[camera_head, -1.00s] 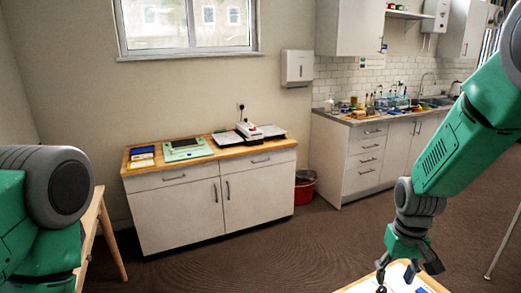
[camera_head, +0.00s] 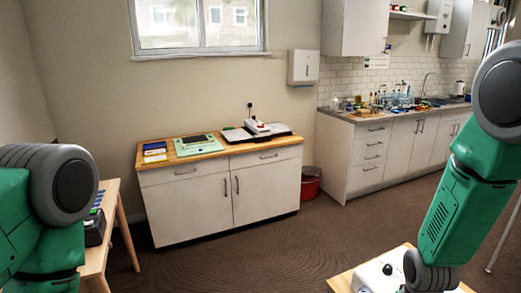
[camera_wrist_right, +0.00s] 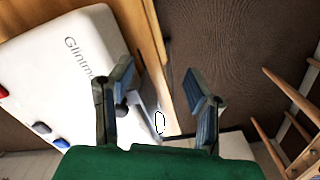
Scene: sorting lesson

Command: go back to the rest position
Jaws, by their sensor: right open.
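My right gripper (camera_wrist_right: 160,88) is open in the right wrist view, its two dark fingers apart with nothing between them. A white device (camera_wrist_right: 62,62) with dark lettering lies beyond and left of the fingers, on a wooden table. In the head view my right arm comes down at the right edge, and its gripper is out of sight below the frame. My left arm shows as a green and grey link at the left edge, with its gripper out of view.
The white device (camera_head: 378,274) sits on a wooden table (camera_head: 342,279) at the lower right. A side table (camera_head: 111,205) stands at left beside my left arm. A cabinet (camera_head: 215,205) and a red bin (camera_head: 311,184) stand farther back. Open floor lies between.

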